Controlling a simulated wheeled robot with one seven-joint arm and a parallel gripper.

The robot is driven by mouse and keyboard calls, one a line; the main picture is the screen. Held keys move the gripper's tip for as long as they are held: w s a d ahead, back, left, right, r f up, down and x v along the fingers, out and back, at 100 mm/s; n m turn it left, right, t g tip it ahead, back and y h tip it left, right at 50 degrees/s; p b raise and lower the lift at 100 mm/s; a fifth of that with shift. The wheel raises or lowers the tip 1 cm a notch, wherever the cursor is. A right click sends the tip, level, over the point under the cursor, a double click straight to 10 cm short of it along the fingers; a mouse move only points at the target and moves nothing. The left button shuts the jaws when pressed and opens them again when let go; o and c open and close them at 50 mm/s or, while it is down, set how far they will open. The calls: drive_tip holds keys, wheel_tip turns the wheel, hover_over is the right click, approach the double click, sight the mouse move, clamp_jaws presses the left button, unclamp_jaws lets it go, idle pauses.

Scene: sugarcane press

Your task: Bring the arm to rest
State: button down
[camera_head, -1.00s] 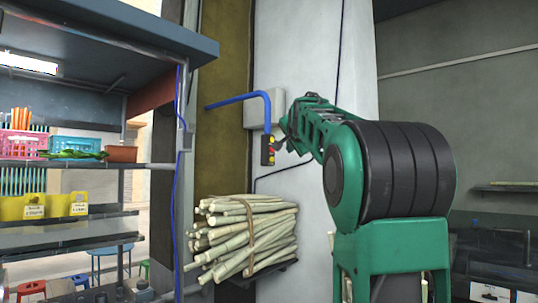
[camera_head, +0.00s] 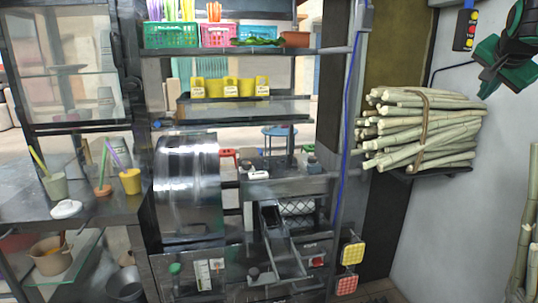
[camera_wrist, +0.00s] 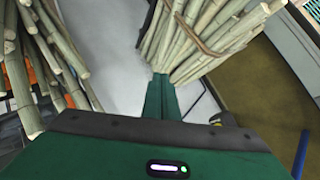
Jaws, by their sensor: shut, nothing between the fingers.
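My gripper (camera_wrist: 160,80) shows in the wrist view as two narrow green fingers lying side by side, shut with nothing held. Its tips overlap the picture of the tied cane bundle (camera_wrist: 200,35); I cannot tell how far apart they are. In the head view only a green and black part of my arm shows at the top right edge, to the right of a small pendant box (camera_head: 465,30) with red and yellow buttons. The rest of the arm is outside the frame.
The cane bundle (camera_head: 420,130) lies on a wall bracket below my arm. Loose canes (camera_head: 527,220) stand at the right edge. A metal press with a shiny drum (camera_head: 187,185), shelves with baskets (camera_head: 172,35) and a dark counter (camera_head: 90,208) fill the left and middle.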

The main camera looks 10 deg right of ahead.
drive_tip(key=s+a+f+n+g+y, duration=0.2)
drive_tip(key=s+a+f+n+g, duration=0.1)
drive_tip(key=s+a+f, duration=0.5)
drive_tip(key=s+a+f+n+g+y, duration=0.2)
drive_tip(key=s+a+f, duration=0.5)
drive_tip(key=s+f, duration=0.5)
drive_tip(key=s+a+f+n+g+y, duration=0.3)
drive_tip(key=s+a+f, duration=0.5)
drive_tip(key=f, duration=0.8)
drive_tip(key=shift+s+a+f+n+g, duration=0.35)
drive_tip(key=shift+s+n+g, duration=0.25)
drive_tip(key=shift+s+n, duration=0.4)
drive_tip(key=shift+w, duration=0.1)
drive_tip(key=shift+w+f, duration=0.15)
drive_tip(key=shift+w, duration=0.35)
